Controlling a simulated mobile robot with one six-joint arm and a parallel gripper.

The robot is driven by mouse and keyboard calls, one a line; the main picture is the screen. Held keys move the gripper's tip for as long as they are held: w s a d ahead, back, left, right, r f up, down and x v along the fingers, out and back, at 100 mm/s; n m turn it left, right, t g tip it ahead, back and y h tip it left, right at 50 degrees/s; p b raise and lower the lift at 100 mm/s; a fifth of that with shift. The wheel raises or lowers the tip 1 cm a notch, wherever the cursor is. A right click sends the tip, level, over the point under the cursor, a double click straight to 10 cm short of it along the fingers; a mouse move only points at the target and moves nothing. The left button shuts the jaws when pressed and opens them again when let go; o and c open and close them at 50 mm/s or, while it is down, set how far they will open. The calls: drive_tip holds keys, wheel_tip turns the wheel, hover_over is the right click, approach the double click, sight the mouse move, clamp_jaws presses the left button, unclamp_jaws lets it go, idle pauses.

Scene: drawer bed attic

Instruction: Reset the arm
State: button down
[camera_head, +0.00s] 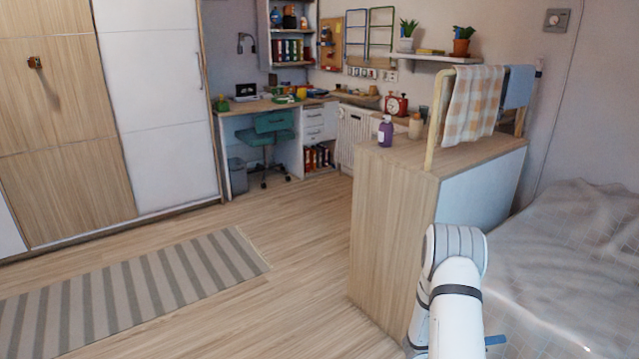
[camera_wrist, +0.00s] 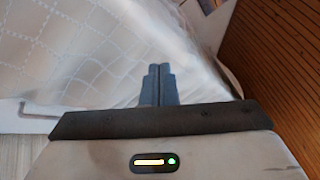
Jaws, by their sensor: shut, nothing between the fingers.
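My arm (camera_head: 455,290) rises at the lower right of the head view, bent at a rounded white joint, in front of the wooden cabinet and beside the bed. My gripper (camera_wrist: 159,70) shows in the wrist view with its two grey-blue fingers together and nothing between them. Behind the fingertips is the pale quilted bed cover (camera_wrist: 75,50). In the head view only a small blue piece shows beside the arm at the bottom edge, and I cannot tell if it is a fingertip.
The wooden cabinet (camera_head: 385,235) stands close to my arm, with a purple bottle (camera_head: 385,131) and towel rail on top. The bed (camera_head: 570,270) fills the right side. Open floor (camera_head: 270,310) and a striped rug (camera_head: 130,290) lie to the left. A desk (camera_head: 270,104) stands at the back.

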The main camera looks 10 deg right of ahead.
drive_tip(key=s+a+r+m+g+y+p, duration=0.1)
drive_tip(key=s+a+r+m+y+p, duration=0.25)
drive_tip(key=r, duration=0.55)
drive_tip(key=s+a+r+m+g+y+p, duration=0.1)
drive_tip(key=s+a+r+m+g+p, duration=0.2)
drive_tip(key=r+m, duration=0.4)
drive_tip(key=s+a+r+m+y+p, duration=0.2)
drive_tip(key=a+r+m+p, duration=0.15)
drive_tip(key=r, duration=0.65)
drive_tip(key=s+a+r+m+t+y+p, duration=0.3)
drive_tip(key=s+a+r+m+y+p, duration=0.1)
drive_tip(key=a+r, duration=0.6)
drive_tip(key=s+a+r+m+t+y+p, duration=0.4)
drive_tip(key=a+r+m+y+p, duration=0.3)
drive_tip(key=a, duration=0.9)
wheel_tip(320, 180, up, 4)
drive_tip(key=s+m+p, duration=0.1)
drive_tip(key=m, duration=0.2)
drive_tip(key=shift+r, duration=0.2)
drive_tip(key=shift+s+y, duration=0.2)
drive_tip(key=shift+y, duration=0.05)
